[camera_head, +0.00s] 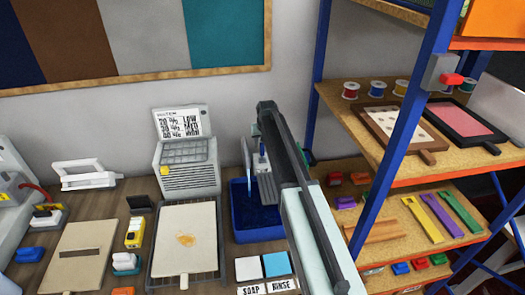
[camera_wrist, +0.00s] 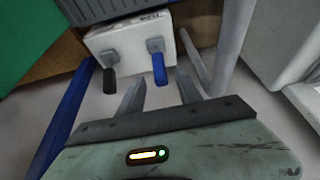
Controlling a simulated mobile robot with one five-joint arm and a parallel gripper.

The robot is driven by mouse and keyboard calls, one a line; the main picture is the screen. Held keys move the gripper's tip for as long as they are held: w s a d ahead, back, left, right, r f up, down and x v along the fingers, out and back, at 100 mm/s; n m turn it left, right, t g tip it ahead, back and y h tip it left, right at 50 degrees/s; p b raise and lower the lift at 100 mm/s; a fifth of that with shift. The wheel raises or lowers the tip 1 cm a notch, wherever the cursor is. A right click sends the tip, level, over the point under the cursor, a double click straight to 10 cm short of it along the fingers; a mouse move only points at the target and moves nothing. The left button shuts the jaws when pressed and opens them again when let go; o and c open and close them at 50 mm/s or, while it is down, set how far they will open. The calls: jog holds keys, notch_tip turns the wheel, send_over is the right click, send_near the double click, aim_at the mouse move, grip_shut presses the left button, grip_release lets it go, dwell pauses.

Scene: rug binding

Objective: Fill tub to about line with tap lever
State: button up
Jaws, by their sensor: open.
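The blue tub (camera_head: 262,235) stands on the bench in the head view, partly hidden by my arm. Its inside is dark blue; I cannot make out a fill line or the water level. The wrist view shows a white tap box (camera_wrist: 130,38) with a black lever (camera_wrist: 109,78) and a blue lever (camera_wrist: 158,68). My gripper (camera_wrist: 160,82) is open, its fingers pointing toward the box. The blue lever's end shows between the two fingertips in the picture; I see no clear contact. In the head view my arm hides the gripper and most of the tap.
A rack with a cream panel (camera_head: 183,245) stands left of the tub. White and blue squares (camera_head: 276,264) lie in front of it, by SOAP and RINSE labels.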

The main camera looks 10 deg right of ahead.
aim_at(262, 146)
jog(key=b+x, duration=0.4)
jog(key=x, duration=0.1)
jog(key=shift+f, duration=0.4)
jog(key=shift+r, duration=0.15)
grip_shut()
jog(key=shift+s, duration=0.1)
dwell(0.7)
